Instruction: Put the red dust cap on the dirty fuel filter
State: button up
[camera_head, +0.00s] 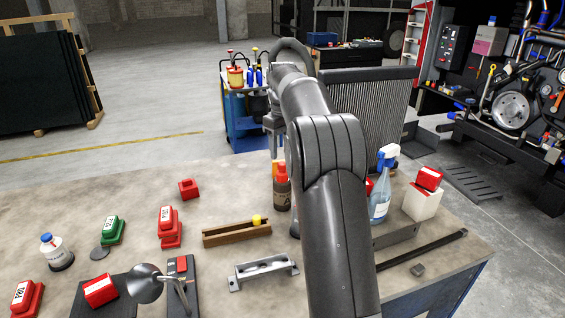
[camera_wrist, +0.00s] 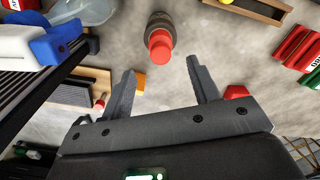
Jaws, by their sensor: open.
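The dirty fuel filter (camera_head: 282,197) is a dark brown cylinder standing upright on the workbench, just left of my arm in the head view. The red dust cap (camera_head: 281,172) sits on its top end. In the wrist view, the red cap (camera_wrist: 160,44) faces the camera, with the brown filter body (camera_wrist: 161,22) around and behind it. My gripper (camera_wrist: 161,72) is open, with nothing between its fingers. The cap lies beyond the fingertips, roughly centred between them; the gap is hard to judge.
A wooden tray (camera_head: 237,233) with a yellow piece is left of the filter. A spray bottle (camera_head: 380,192) stands right of my arm. A white bottle with a blue cap (camera_head: 52,250) and several red boxes are on the left.

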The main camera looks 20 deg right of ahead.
aim_at(282, 163)
jog(key=shift+r, duration=1.7)
jog(key=s+a+r+m+t, duration=0.1)
jog(key=s+a+r, duration=0.2)
jog(key=s, duration=0.7)
jog(key=s+a+r+m+t, duration=0.2)
jog(key=s+a+r, duration=0.1)
jog(key=s, duration=0.7)
jog(key=s+a+f+m+t, duration=0.1)
jog(key=s+f, duration=0.4)
jog(key=s, duration=0.5)
jog(key=s+a+f+m+t, duration=0.1)
jog(key=s+a+f, duration=0.2)
jog(key=s, duration=0.8)
notch_tip(282, 163, down, 3)
jog(key=shift+r+t, duration=0.2)
jog(key=shift+t, duration=0.1)
